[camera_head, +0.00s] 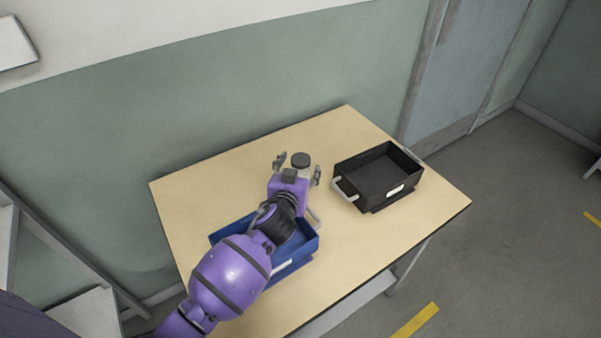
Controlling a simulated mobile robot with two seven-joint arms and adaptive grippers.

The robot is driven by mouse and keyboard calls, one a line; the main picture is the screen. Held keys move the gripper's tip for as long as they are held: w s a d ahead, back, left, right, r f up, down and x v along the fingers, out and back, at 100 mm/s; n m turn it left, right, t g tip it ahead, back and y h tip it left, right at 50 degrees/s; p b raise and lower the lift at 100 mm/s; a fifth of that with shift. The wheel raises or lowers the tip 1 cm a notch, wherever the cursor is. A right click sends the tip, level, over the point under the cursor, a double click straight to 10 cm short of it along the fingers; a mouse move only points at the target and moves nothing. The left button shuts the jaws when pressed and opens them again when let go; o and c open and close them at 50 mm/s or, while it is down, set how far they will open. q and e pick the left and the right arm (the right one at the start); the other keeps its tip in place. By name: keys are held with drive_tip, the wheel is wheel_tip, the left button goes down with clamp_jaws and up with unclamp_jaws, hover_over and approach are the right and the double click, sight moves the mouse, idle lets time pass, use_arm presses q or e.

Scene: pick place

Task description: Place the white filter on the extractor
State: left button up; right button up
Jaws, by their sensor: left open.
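My left gripper (298,168) reaches in over the table from the lower left, past the blue crate. Its two fingers are spread apart. A small object with a dark round top (301,160) shows between the fingertips, with a paler part below it. Its lower part is mostly hidden by the gripper, and I cannot tell whether the fingers touch it. I cannot tell whether it is the filter or the extractor. No clearly white filter shows. My right gripper is not in view.
A blue crate (306,247) stands on the light wooden table (190,200), partly hidden under my left arm. A black crate (357,178) with pale handles stands to the right and looks empty. The table's back left and front right are clear. A wall (150,120) rises behind.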

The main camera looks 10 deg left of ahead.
use_arm(q)
drive_tip(key=shift+x, duration=1.05)
drive_tip(key=c, duration=1.5)
drive_tip(key=shift+o, duration=0.2)
drive_tip(key=shift+r, duration=0.1)
